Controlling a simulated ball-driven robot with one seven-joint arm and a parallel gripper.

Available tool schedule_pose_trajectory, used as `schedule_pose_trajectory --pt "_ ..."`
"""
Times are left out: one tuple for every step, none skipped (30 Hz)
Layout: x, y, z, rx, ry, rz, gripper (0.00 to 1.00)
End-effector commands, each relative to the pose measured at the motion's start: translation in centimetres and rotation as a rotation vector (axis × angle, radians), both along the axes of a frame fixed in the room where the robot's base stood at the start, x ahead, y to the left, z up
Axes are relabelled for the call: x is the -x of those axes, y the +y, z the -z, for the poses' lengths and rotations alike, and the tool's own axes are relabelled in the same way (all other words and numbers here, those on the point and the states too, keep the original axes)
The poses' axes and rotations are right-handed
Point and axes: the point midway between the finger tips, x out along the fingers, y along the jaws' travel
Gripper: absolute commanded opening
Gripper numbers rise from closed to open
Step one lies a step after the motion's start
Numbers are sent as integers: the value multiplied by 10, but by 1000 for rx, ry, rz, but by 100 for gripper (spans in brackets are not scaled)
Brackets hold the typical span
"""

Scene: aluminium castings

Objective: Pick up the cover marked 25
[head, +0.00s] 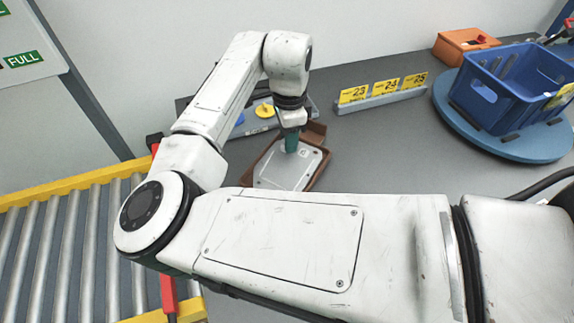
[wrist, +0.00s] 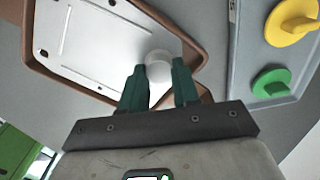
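A pale metal cover (head: 287,168) with small holes lies in a brown tray (head: 262,160) on the grey table, beneath my gripper. The wrist view shows the cover (wrist: 105,38) with a round white boss (wrist: 158,66) near its edge. I can read no number on the cover. My gripper (head: 291,143) points down at the cover in the head view. In the wrist view its green fingers (wrist: 158,78) are apart, with the boss showing in the gap between their tips. I cannot tell whether the fingers touch anything.
Yellow tags reading 23, 24 and 25 (head: 384,88) stand on a rail behind the tray. A blue crate (head: 490,112) sits on a round blue turntable (head: 525,148) at the right. A grey plate with yellow and green knobs (wrist: 264,60) lies beside the tray. A roller conveyor (head: 62,245) is at left.

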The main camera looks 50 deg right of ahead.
Motion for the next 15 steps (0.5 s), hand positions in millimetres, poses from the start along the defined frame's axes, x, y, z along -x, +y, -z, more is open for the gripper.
schedule_pose_trajectory --pt "0 0 0 0 0 0 25" --pt "0 0 0 0 0 0 22" --pt "0 0 0 0 0 0 18" --pt "0 0 0 0 0 0 16" --pt "0 0 0 0 0 0 13" --pt "0 0 0 0 0 0 9" --pt "0 0 0 0 0 0 6" --pt "0 0 0 0 0 0 3" --pt "0 0 0 0 0 0 0" --pt "0 0 0 0 0 0 0" --pt "0 0 0 0 0 0 0" --pt "0 0 0 0 0 0 0" --pt "0 0 0 0 0 0 0" --pt "0 0 -1 1 -1 0 0" --pt "0 0 -1 1 -1 0 0"
